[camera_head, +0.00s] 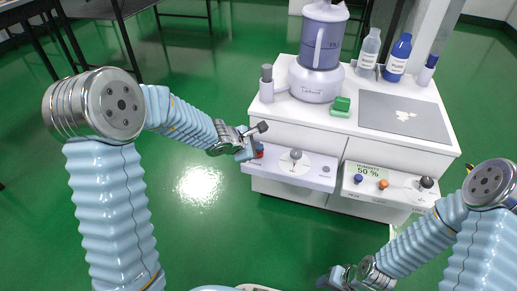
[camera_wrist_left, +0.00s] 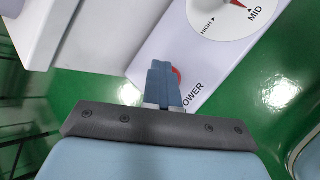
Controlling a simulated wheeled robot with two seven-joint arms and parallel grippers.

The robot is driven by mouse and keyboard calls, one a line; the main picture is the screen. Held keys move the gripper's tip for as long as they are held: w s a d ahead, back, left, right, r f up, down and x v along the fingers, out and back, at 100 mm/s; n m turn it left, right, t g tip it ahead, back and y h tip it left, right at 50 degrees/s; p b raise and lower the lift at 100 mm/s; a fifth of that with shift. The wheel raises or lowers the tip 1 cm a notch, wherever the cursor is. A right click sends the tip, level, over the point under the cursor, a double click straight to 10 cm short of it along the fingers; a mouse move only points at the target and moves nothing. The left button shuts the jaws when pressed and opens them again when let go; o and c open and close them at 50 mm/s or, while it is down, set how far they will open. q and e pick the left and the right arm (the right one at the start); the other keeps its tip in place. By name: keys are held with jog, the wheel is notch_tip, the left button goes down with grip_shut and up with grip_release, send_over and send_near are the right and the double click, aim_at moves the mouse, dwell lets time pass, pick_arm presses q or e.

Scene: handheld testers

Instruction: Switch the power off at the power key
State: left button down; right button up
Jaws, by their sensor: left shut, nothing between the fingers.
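The red power key (camera_head: 259,151) is at the left end of the left tester panel (camera_head: 316,173), mostly hidden by my left gripper. In the left wrist view a red edge of the key (camera_wrist_left: 177,74) shows behind the fingers, by the word POWER. My left gripper (camera_head: 256,143) is shut and empty, with its fingertips (camera_wrist_left: 162,70) right at the key. I cannot tell whether they touch it. The key's setting is hidden. My right gripper (camera_head: 336,278) is low at the bottom of the head view, away from the panels, and its jaws are unclear.
A grey knob on a dial (camera_head: 296,155) sits right of the key; its red pointer (camera_wrist_left: 238,3) is near MID. The right panel (camera_head: 385,186) reads 50 % and has blue, orange and black knobs. A blender (camera_head: 318,50), bottles and a green block (camera_head: 341,105) stand above.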

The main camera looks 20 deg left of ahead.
pick_arm(q)
jog(key=shift+s+f, duration=0.1)
jog(key=shift+f, duration=0.2)
jog(key=shift+f+b, duration=0.5)
jog(key=shift+b, duration=0.2)
jog(key=shift+a, duration=0.1)
jog(key=shift+s+r, duration=0.1)
jog(key=shift+r, duration=0.1)
notch_tip(320, 180, up, 7)
jog(key=p, duration=0.5)
jog(key=shift+f+p, duration=0.2)
jog(key=shift+p, duration=0.2)
